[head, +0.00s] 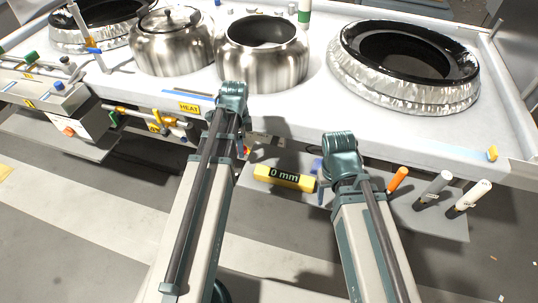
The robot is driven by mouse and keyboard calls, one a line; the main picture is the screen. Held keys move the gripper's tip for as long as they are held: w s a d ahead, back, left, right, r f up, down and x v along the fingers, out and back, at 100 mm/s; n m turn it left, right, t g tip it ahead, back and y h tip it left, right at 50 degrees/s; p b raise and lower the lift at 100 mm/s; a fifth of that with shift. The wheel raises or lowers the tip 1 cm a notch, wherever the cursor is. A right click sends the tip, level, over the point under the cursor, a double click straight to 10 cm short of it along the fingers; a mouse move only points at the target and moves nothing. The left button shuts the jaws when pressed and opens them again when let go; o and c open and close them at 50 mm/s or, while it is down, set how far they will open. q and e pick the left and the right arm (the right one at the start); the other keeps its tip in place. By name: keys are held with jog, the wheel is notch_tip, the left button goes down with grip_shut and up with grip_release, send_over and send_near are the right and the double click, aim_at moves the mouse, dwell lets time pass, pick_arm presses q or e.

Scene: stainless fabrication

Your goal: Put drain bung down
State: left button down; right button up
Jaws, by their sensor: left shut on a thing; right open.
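My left arm reaches up to the bench's front edge, and its wrist bends down there. My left gripper (243,150) is mostly hidden behind that arm. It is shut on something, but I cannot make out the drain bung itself. Small red and blue bits show beside the wrist, and I cannot tell what they are. My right gripper (320,178) hangs below its wrist, mostly hidden, beside a yellow block marked "0 mm" (283,178). It is open, and I cannot tell whether it touches the block.
On the light bench (310,115) stand an open steel pot (262,65), a lidded steel pot (172,45) and a foil-wrapped black ring (403,65). An orange stick (397,179) and grey (433,190) and white (468,199) cylinders stand on a lower shelf at right.

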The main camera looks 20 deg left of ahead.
pick_arm(q)
send_over(265, 158)
jog(key=shift+s+a+f, duration=0.2)
jog(key=shift+a+f, duration=0.15)
jog(key=shift+a, duration=0.05)
jog(key=shift+w+d+f+b, duration=0.1)
jog(key=shift+w+d+b, duration=0.2)
jog(key=shift+d, duration=0.2)
notch_tip(265, 158, down, 3)
jog(key=b, duration=0.3)
jog(key=shift+s+a+f, duration=0.15)
jog(key=shift+f, duration=0.05)
jog(key=shift+f+b, duration=0.15)
jog(key=shift+b, duration=0.25)
jog(key=shift+c, duration=1.4)
grip_release()
